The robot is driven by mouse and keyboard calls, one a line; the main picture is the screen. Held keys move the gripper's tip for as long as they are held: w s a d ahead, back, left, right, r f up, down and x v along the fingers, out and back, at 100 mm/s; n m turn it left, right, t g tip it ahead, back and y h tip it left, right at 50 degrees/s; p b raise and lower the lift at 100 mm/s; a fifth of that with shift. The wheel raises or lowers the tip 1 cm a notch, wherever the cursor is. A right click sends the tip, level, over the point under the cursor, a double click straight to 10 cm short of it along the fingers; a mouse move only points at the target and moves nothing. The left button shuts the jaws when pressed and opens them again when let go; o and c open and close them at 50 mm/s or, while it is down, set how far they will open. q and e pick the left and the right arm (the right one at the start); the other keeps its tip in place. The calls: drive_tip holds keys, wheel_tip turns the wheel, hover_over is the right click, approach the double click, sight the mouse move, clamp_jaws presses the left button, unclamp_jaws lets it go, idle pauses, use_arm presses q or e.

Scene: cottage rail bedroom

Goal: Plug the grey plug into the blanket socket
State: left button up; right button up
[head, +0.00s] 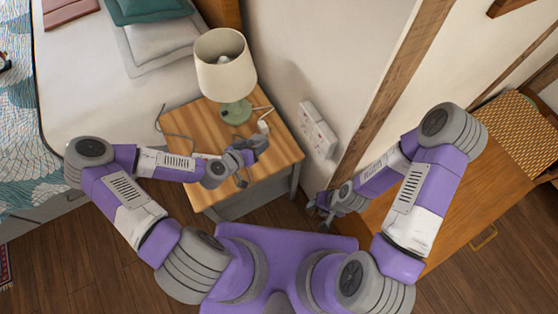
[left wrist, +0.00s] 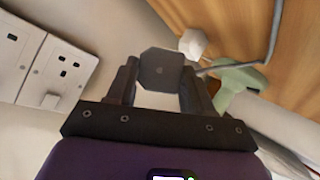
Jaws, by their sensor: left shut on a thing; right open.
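The grey plug (left wrist: 161,72) sits between the fingers of my left gripper (left wrist: 158,88), which is shut on it. In the head view my left gripper (head: 252,150) is above the front right part of the nightstand, apart from the wall. White socket plates (head: 318,130) are on the wall to its right. In the left wrist view there are two plates, one at the far left (left wrist: 14,42) and one nearer the gripper (left wrist: 62,74). I cannot tell which is the blanket socket. My right gripper (head: 324,208) is open and empty, low beside the nightstand.
A lamp with a cream shade (head: 225,66) and green base (head: 236,112) stands on the wooden nightstand (head: 185,122). A white plug (head: 263,126) lies near its right edge. A bed (head: 85,90) is at left, a wooden cabinet (head: 470,200) at right. A timber post (head: 395,80) stands beside the sockets.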

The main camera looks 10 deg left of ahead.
use_arm(q)
drive_tip(key=s+d+g+h, duration=0.1)
drive_tip(key=s+d+f+g+h, duration=0.1)
drive_tip(key=h, duration=0.1)
drive_tip(key=s+d+f+h, duration=0.1)
drive_tip(key=shift+s+d+f+m+g+h+p, duration=0.2)
drive_tip(key=shift+s+m+g+h+p, duration=0.1)
drive_tip(key=shift+m+g+h, duration=0.1)
drive_tip(key=s+d+r+n+g+h+p, duration=0.1)
drive_tip(key=s+d+r+n+g+h, duration=0.1)
drive_tip(key=s+d+r+g+h, duration=0.2)
wheel_tip(320, 180, up, 4)
drive_tip(key=d+g+h, duration=0.1)
drive_tip(key=g+h, duration=0.1)
drive_tip(key=h, duration=0.1)
drive_tip(key=shift+s+d+g+p, duration=0.2)
drive_tip(key=shift+s+g+p, duration=0.1)
drive_tip(key=shift+g+p, duration=0.1)
drive_tip(key=shift+f, duration=0.1)
drive_tip(key=w+d, duration=0.1)
drive_tip(key=d, duration=0.1)
drive_tip(key=w+d, duration=0.2)
drive_tip(key=shift+w+d, duration=0.15)
drive_tip(key=shift+w, duration=0.15)
